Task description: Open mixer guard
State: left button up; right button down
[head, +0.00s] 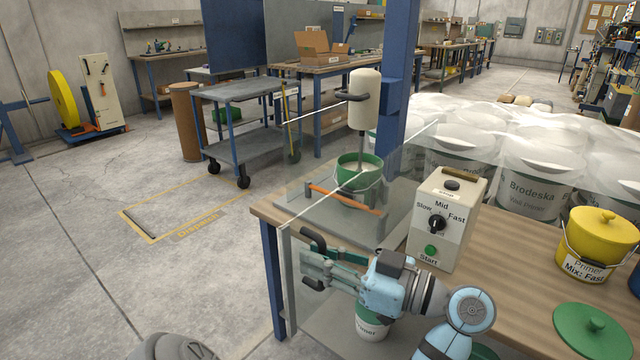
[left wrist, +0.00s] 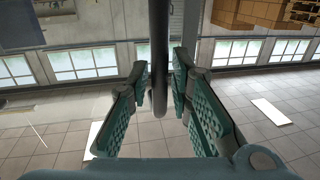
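The mixer (head: 365,88), a cream-coloured head on the table, stands over a green bucket (head: 347,172). A clear guard surrounds it; its front panel (head: 340,228) angles out from the grey base plate towards me, with a gap on the left side. A black bar handle (head: 311,240) is on the panel's free left end. My left gripper (head: 318,268) is at this handle. In the left wrist view the dark handle (left wrist: 160,45) stands upright between my left fingertips (left wrist: 160,85), which close on it from both sides. My right gripper is not in view.
A control box (head: 446,220) with a speed knob and green start button stands right of the guard. A yellow primer bucket (head: 598,240) and green lid (head: 592,330) are further right. A blue post (head: 397,90) rises behind. Floor left of the table is clear.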

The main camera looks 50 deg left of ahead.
pick_arm(q)
notch_tip(320, 180, up, 10)
dwell(0.5)
dwell(0.4)
